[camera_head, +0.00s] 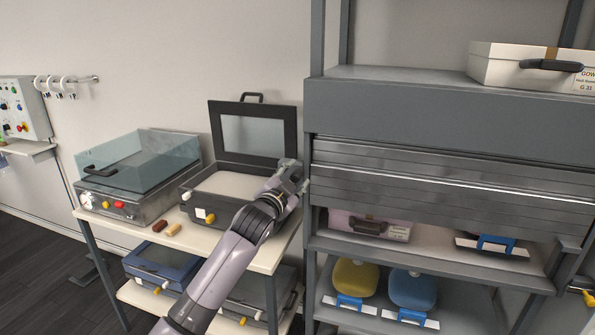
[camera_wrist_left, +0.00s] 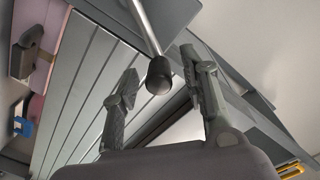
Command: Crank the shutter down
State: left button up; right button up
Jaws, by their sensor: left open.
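The grey slatted shutter (camera_head: 440,180) is partly down over the rack's middle opening; a gap stays open below its bottom edge. My left gripper (camera_head: 291,178) is at the left post of the shutter unit. In the left wrist view, the crank shows as a thin metal rod (camera_wrist_left: 146,28) ending in a dark round knob (camera_wrist_left: 158,76). My left gripper (camera_wrist_left: 160,62) is open, one finger on each side of the knob, with no clear contact. The shutter slats (camera_wrist_left: 85,75) also show there. In the head view the crank is mostly hidden behind my gripper. My right gripper is out of view.
A pink case (camera_head: 368,225) sits on the shelf below the shutter. A white case (camera_head: 520,66) is on top. Left of the rack, a table (camera_head: 262,258) holds an open dark case (camera_head: 240,175) and a clear-lidded box (camera_head: 140,165), close to my arm.

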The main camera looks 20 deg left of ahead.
pick_arm(q)
jog(key=shift+w+d, duration=0.15)
jog(key=shift+w, duration=0.9)
grip_shut()
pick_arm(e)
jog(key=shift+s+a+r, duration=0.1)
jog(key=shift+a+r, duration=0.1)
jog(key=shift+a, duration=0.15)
